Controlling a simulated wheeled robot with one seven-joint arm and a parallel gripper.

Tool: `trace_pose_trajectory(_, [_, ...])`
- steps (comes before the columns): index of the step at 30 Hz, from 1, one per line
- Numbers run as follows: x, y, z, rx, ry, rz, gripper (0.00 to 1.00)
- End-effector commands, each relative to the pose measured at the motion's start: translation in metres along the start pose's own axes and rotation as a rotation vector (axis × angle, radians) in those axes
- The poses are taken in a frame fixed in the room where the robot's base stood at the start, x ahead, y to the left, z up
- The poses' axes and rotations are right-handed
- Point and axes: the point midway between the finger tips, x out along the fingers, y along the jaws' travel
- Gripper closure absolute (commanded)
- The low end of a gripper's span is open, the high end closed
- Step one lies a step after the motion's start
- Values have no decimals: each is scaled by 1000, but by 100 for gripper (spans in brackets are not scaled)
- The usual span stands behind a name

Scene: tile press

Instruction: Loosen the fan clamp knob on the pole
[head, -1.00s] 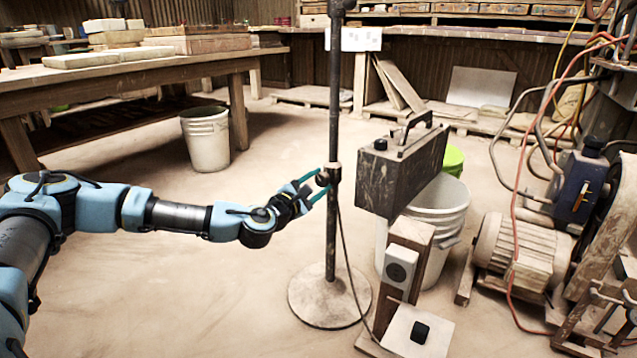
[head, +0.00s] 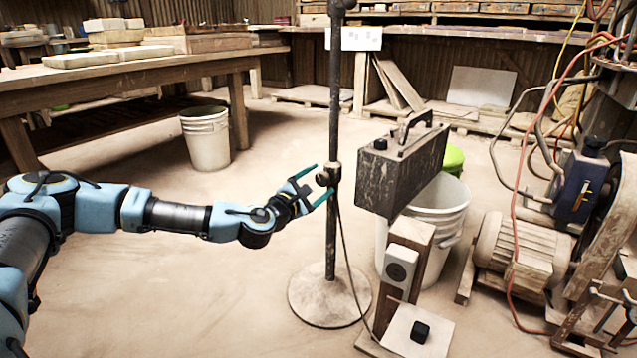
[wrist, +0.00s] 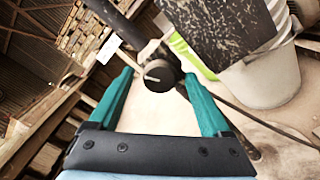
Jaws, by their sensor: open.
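The pole (head: 334,110) stands upright on a round base (head: 330,298). The clamp knob (head: 323,179) is a dark, round knob on the clamp partway up the pole. It shows in the wrist view (wrist: 159,75) with a pale line across its face. My gripper (head: 323,181) is open, with its teal fingers spread on either side of the knob. In the wrist view the knob sits between and slightly beyond the fingertips (wrist: 160,84), and I see a gap on both sides.
A dusty dark box with a handle (head: 402,170) is right of the pole, with a white bucket (head: 440,212) behind it. A cable (head: 352,265) hangs beside the pole. A switch post (head: 405,262) stands near the base.

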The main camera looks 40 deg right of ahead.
Motion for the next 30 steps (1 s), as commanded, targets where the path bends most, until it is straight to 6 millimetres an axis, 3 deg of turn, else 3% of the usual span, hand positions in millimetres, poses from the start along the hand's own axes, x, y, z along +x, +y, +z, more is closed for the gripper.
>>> trace_pose_trajectory(18, [-98, 1, 0, -2, 2, 0, 18])
trace_pose_trajectory(30, [-106, 0, 0, -1, 1, 0, 18])
